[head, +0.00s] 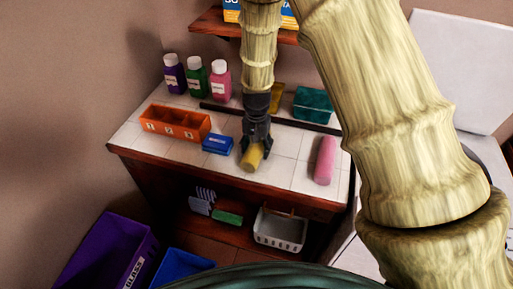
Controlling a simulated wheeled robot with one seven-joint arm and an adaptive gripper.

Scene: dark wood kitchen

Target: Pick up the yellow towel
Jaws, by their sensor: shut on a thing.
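The yellow towel (250,160) is a small rolled cylinder near the front edge of the white tiled counter (290,172). My gripper (254,150) points down over it, with its dark fingers shut on the towel. The fingers hide the towel's upper part. I cannot tell whether the towel still touches the counter.
A blue box (217,144) sits close left of my gripper, and an orange divided tray (175,123) stands farther left. A pink roll (324,161) lies to the right. Several bottles (196,77) and a teal item (314,103) stand behind. A white basket (280,230) is below.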

